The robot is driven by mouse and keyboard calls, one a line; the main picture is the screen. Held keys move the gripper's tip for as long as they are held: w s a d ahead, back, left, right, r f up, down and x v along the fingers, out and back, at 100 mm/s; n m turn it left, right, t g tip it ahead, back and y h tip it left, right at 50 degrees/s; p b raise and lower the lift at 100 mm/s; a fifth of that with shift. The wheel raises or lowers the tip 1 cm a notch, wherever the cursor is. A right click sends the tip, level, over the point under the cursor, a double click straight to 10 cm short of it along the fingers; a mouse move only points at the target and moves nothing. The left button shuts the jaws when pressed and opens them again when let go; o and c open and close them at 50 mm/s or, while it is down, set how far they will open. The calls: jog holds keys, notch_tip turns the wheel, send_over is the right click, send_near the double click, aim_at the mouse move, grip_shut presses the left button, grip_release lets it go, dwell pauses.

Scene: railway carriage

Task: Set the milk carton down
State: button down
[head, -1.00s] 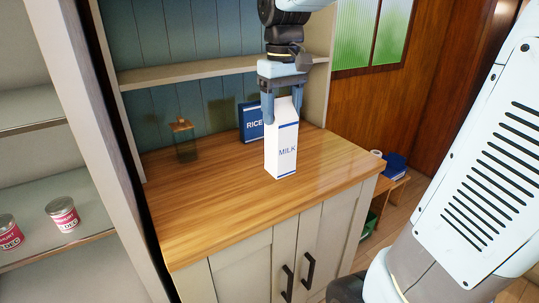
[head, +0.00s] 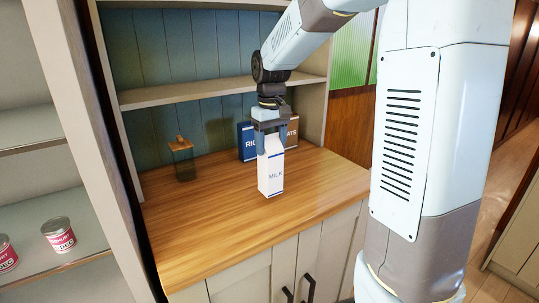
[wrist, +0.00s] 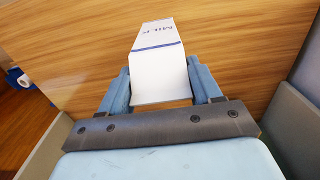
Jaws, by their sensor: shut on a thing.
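The white milk carton (head: 270,176) with a blue band and MILK lettering is upright at the wooden counter (head: 225,220), toward its middle. My gripper (head: 269,143) is above it, its blue fingers shut on the carton's upper part from both sides. In the wrist view, the carton (wrist: 158,65) sits between the two fingers, with the wood surface behind it. The carton's base looks at or very close to the counter top; I cannot tell whether it touches.
A blue rice box (head: 247,142) and a brown box (head: 292,131) stand behind the carton. A glass jar with a wooden lid (head: 183,160) stands at the back left. Yogurt tins (head: 59,235) are on the left shelf. The counter's front and left are clear.

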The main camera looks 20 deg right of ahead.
jog(key=shift+w+f, duration=0.35)
jog(key=shift+f, duration=1.7)
jog(key=shift+c, duration=1)
grip_release()
